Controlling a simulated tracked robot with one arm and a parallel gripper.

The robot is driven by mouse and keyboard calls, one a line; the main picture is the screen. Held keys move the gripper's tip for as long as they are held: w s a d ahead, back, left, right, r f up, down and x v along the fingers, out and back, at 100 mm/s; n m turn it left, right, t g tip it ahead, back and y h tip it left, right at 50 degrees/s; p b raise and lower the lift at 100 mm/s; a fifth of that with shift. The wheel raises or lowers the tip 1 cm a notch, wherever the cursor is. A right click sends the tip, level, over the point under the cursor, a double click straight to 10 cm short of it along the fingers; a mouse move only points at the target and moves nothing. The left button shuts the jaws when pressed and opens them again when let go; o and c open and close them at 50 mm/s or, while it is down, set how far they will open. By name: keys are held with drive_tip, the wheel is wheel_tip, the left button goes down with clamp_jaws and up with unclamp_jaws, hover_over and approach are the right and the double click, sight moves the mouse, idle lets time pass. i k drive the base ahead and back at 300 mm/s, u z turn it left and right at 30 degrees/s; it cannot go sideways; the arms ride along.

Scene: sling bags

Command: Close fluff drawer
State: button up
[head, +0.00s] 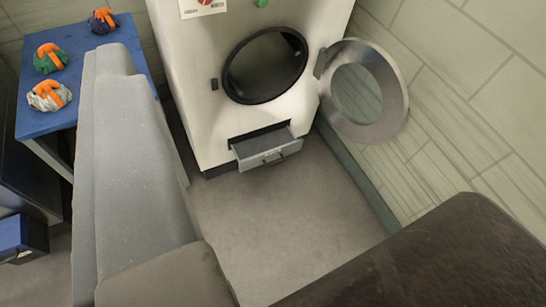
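The fluff drawer (269,152) is a grey, shallow drawer low on the front of the white dryer (190,95). It is pulled partly out, with its top open and a handle (273,158) on its front face. A dark slot shows behind it. No fingers of my gripper can be made out in this view. A large pale grey part and dark brown part cross the foreground, and neither touches the drawer.
The dryer's round door (391,112) hangs open to the right, near the tiled wall (500,100). A blue table (88,38) at the left bears several bundled bags with orange straps (50,95). A blue box (22,238) is at lower left. Floor (275,220) before the drawer is clear.

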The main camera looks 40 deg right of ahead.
sight(251, 152)
drive_tip(key=u, duration=2.6)
drive_tip(key=k, duration=1)
drive_tip(key=z, duration=2.2)
drive_tip(key=i, duration=0.75)
